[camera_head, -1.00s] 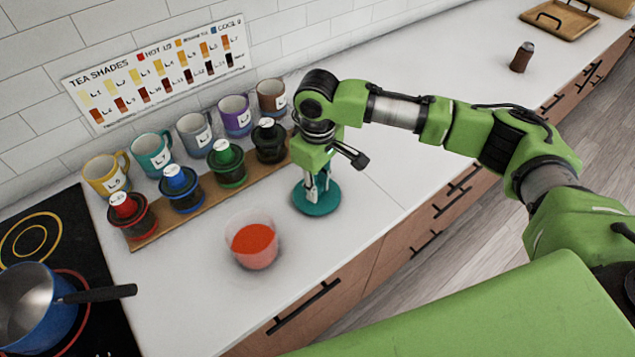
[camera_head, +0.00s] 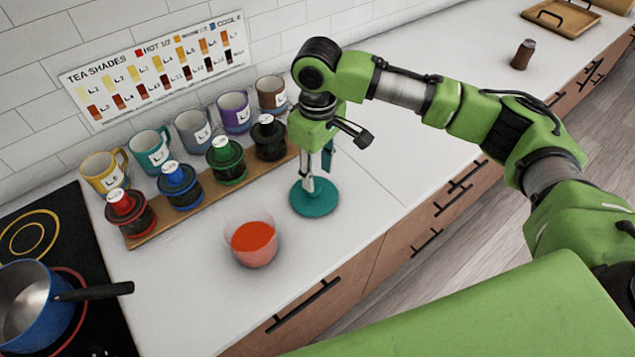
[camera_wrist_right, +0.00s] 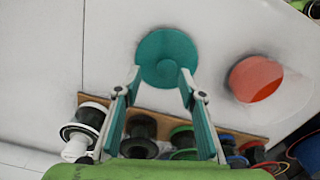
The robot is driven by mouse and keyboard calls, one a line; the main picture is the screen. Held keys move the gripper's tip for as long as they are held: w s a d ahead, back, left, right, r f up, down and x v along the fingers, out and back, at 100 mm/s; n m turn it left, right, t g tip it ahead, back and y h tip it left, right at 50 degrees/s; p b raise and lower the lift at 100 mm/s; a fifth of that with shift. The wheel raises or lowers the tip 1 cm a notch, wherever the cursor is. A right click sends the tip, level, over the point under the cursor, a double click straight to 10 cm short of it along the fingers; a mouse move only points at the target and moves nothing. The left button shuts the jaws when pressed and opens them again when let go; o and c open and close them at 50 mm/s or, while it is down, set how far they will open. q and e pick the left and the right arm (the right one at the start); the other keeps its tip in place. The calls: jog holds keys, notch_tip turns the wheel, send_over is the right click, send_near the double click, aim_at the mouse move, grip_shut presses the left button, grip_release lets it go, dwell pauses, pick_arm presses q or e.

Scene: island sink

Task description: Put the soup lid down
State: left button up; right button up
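The soup lid is a flat teal disc (camera_head: 316,199) lying flat on the white counter; in the right wrist view the lid (camera_wrist_right: 168,48) shows just past the fingertips. My right gripper (camera_head: 318,172) is above the lid, pointing down, with its fingers spread apart; the right wrist view also shows the gripper (camera_wrist_right: 160,82) open, with a small knob on the lid between the tips. Whether a fingertip still touches the lid is hard to tell. A clear bowl of red-orange soup (camera_head: 252,240) stands uncovered to the left of the lid. My left gripper is out of view.
A wooden rack (camera_head: 200,203) with several lidded jars runs along the left, with several labelled mugs behind it. A blue pot (camera_head: 28,305) sits on the black stove (camera_head: 75,240). The counter to the right of the lid is clear, up to a brown shaker (camera_head: 522,55).

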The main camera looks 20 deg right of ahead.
aim_at(317, 184)
notch_tip(317, 184, up, 8)
jog(key=b, duration=0.1)
jog(key=shift+f, duration=0.25)
